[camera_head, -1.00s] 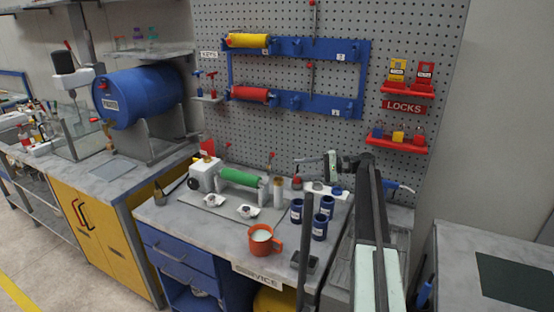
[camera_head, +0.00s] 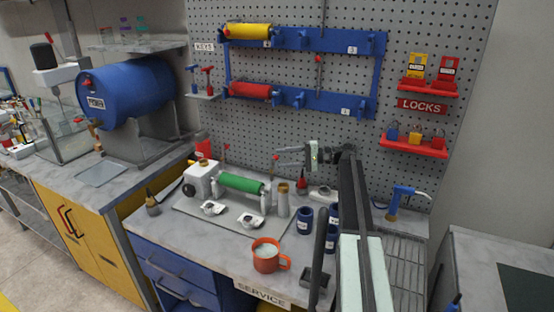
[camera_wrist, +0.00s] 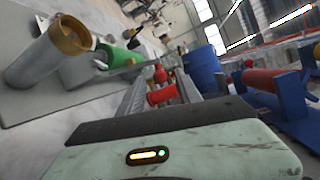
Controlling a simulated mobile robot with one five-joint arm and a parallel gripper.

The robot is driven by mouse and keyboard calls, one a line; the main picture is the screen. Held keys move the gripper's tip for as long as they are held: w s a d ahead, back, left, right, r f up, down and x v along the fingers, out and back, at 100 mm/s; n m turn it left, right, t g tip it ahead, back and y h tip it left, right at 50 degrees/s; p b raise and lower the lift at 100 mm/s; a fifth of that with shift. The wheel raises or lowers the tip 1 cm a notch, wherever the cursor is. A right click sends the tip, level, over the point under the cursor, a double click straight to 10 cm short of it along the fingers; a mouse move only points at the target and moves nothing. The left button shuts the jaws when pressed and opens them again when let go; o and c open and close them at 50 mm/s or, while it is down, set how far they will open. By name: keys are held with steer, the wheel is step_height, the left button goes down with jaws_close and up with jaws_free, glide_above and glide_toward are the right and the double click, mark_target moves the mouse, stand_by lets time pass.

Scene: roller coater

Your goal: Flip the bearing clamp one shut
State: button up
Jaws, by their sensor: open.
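A green roller (camera_head: 241,183) lies across its stand on the bench and also shows in the wrist view (camera_wrist: 118,55). Two upright clamp levers with red knobs stand behind it, a left one (camera_head: 226,149) and a right one (camera_head: 275,159); I cannot tell which is clamp one. My gripper (camera_head: 280,157) is open, pointing left, with its fingertips close to the right lever's knob. In the wrist view, a red knob (camera_wrist: 162,95) shows between the two ribbed fingers. I cannot tell whether they touch it.
A brass-topped grey cylinder (camera_wrist: 68,37) stands close beside my gripper. Dark blue jars (camera_head: 305,219) and an orange mug (camera_head: 266,256) stand at the front right. A blue rack (camera_head: 300,98) on the pegboard holds yellow and red rollers.

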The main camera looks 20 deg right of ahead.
mark_target(276, 158)
steer(key=x, duration=0.3)
steer(key=shift+a, duration=0.25)
jaws_close()
stand_by(1.0)
steer(key=shift+d, duration=0.2)
